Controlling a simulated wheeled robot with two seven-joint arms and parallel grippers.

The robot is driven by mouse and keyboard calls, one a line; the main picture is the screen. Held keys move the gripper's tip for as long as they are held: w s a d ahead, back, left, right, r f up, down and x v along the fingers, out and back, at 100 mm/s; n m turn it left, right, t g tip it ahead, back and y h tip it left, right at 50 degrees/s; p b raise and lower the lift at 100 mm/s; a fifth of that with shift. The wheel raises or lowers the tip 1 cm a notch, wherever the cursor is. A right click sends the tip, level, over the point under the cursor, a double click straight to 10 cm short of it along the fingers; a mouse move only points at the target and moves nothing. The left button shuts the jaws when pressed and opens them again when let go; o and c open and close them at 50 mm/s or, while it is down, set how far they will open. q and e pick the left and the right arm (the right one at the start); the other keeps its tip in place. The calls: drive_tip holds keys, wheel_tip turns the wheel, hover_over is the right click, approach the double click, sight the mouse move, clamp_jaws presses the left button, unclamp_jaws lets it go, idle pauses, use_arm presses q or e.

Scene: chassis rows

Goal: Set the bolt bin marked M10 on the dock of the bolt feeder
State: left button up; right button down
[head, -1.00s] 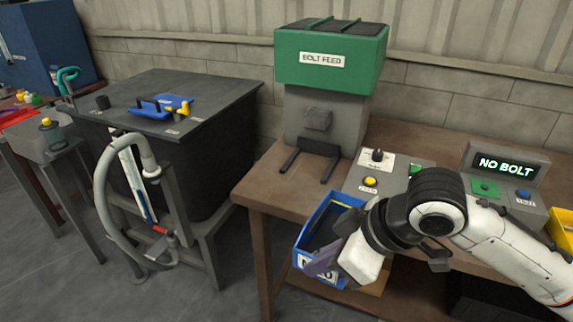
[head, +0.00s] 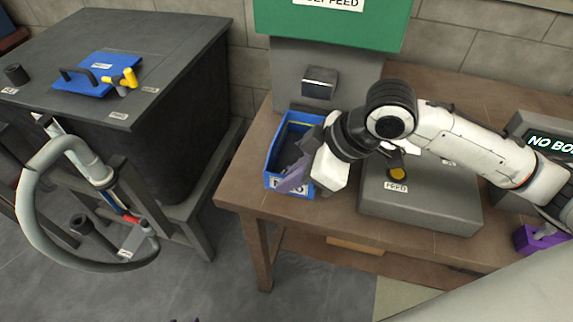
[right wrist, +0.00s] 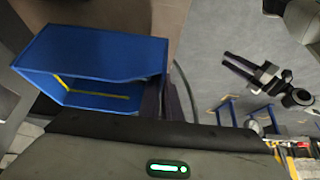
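The blue open-topped bolt bin (head: 273,165) is held just below the feeder's grey chute (head: 320,82). Its white front label is partly covered; only part of the marking reads. My right gripper (head: 303,170) is shut on the bin's label-side wall, with a purple finger outside. The right wrist view shows the bin (right wrist: 95,50) upended in the picture, with a yellow line inside. The bolt feeder (head: 330,25) has a green hopper. The dock's two dark prongs are hidden behind the bin and arm, so I cannot tell whether the bin rests on them.
A grey control box with a yellow FEED button (head: 397,173) stands right of the bin, under my forearm. A NO BOLT display (head: 553,143) is farther right. A dark tank (head: 130,60) with a blue plate on top and a hose stands left, beyond a gap.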

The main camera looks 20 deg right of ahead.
sight(303, 155)
drive_tip(key=shift+s+f, duration=0.1)
drive_tip(key=shift+f, duration=0.35)
wheel_tip(303, 155, down, 3)
drive_tip(key=b, duration=0.3)
drive_tip(key=shift+d, duration=0.1)
drive_tip(key=w+d, duration=0.1)
drive_tip(key=w, duration=0.1)
drive_tip(key=w+d+p, duration=0.1)
drive_tip(key=w, duration=0.1)
drive_tip(key=w+d+p, duration=0.1)
drive_tip(key=w+d, duration=0.1)
drive_tip(key=shift+w+r, duration=0.1)
drive_tip(key=shift+r, duration=0.05)
drive_tip(key=shift+w+d+p, duration=0.2)
drive_tip(key=shift+w+d, duration=0.15)
drive_tip(key=shift+w, duration=0.25)
drive_tip(key=shift+w+d+p, duration=0.15)
drive_tip(key=shift+w+d, duration=0.2)
drive_tip(key=shift+w, duration=0.2)
drive_tip(key=shift+s+d, duration=0.1)
drive_tip(key=shift+f, duration=0.4)
